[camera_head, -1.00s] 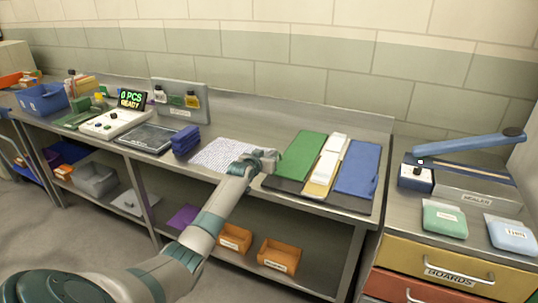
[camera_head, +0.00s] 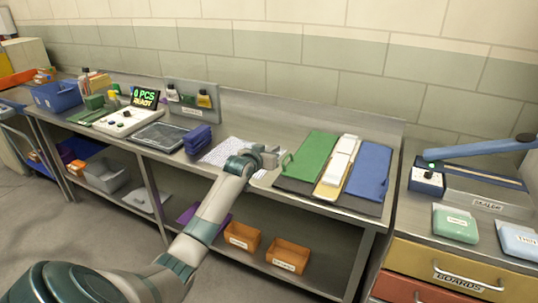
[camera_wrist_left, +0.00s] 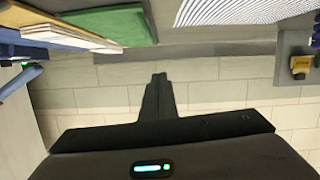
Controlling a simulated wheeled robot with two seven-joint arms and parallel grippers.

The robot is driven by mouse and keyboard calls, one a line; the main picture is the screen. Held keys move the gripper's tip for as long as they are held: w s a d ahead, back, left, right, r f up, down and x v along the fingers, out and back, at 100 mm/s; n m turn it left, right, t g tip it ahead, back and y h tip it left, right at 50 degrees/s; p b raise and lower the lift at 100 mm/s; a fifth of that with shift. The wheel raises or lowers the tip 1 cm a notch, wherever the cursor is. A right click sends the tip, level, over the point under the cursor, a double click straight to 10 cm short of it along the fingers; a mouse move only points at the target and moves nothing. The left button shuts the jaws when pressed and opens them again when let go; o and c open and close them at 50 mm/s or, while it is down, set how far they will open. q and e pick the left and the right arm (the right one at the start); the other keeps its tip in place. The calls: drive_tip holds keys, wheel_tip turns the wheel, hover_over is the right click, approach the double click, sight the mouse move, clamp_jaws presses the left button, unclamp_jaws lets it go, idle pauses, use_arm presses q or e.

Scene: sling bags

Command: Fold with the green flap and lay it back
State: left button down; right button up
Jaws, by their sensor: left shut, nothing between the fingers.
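The green flap (camera_head: 312,152) lies flat on the left part of the dark mat (camera_head: 293,186) on the bench. Beside it lie a white strip on a tan piece (camera_head: 328,189) and a blue panel (camera_head: 369,172). My left gripper (camera_head: 279,157) is shut and empty, just left of the green flap's left edge. Whether it touches the flap is hard to tell. In the left wrist view the shut fingers (camera_wrist_left: 159,80) show against the wall, with the green flap (camera_wrist_left: 115,22) at the upper left. My right gripper is not in view.
A white patterned sheet (camera_head: 222,152) lies left of my gripper, with a folded blue item (camera_head: 198,140) and a dark tray (camera_head: 160,137) beyond. The sealer (camera_head: 470,180) stands on the cabinet at right. Orange bins (camera_head: 288,256) sit on the shelf below.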

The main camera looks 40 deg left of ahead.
use_arm(q)
drive_tip(key=shift+b+v, duration=0.3)
drive_tip(key=shift+v, duration=1.6)
drive_tip(key=shift+a, duration=0.1)
drive_tip(key=shift+f, duration=0.1)
